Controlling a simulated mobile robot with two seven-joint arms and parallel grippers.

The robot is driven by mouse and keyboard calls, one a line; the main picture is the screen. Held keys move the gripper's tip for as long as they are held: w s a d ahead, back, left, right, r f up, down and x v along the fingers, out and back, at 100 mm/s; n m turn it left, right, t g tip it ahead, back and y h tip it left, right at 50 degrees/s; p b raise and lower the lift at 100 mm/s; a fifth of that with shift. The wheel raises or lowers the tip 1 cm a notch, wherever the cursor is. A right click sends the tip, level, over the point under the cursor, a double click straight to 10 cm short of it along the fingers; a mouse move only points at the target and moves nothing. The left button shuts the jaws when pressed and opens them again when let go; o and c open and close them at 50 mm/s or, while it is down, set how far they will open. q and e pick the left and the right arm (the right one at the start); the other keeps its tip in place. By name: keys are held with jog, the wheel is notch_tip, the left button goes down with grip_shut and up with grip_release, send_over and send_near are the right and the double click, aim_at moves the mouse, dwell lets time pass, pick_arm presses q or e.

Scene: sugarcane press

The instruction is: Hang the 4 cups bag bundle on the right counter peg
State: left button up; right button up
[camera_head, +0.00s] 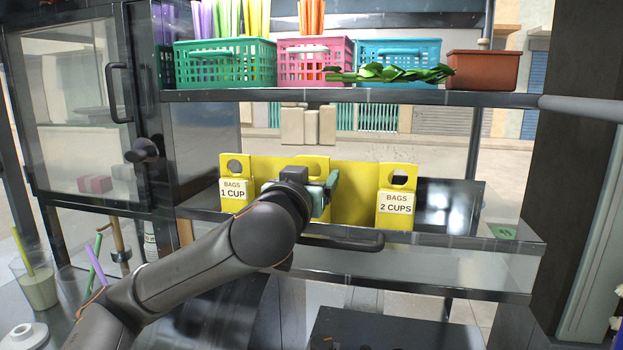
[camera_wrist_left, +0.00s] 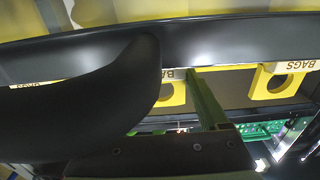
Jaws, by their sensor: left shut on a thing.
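A yellow bag bundle marked "BAGS 1 CUP" (camera_head: 233,190) is on the left of the yellow panel (camera_head: 352,190) and one marked "BAGS 2 CUPS" (camera_head: 395,205) is on the right. Between them is a middle yellow bag bundle (camera_head: 312,164), mostly hidden behind my left gripper (camera_head: 326,194). In the left wrist view the start of its label shows beside the green finger (camera_wrist_left: 208,100), and its cup count is hidden. My left gripper is shut on this middle bundle, close against the panel. The pegs cannot be made out. My right gripper is not in view.
A dark counter ledge with a bar handle (camera_head: 345,240) runs below the bundles. A shelf (camera_head: 350,96) above carries green, pink and blue baskets, green leaves and a brown box (camera_head: 484,70). A glass cabinet (camera_head: 80,120) stands at left; a cup (camera_head: 38,285) sits lower left.

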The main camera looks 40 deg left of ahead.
pick_arm(q)
jog(key=shift+f+b, duration=0.2)
jog(key=shift+b, duration=0.1)
jog(key=o, duration=1.2)
jog(key=shift+c, duration=0.2)
jog(key=shift+r, duration=0.1)
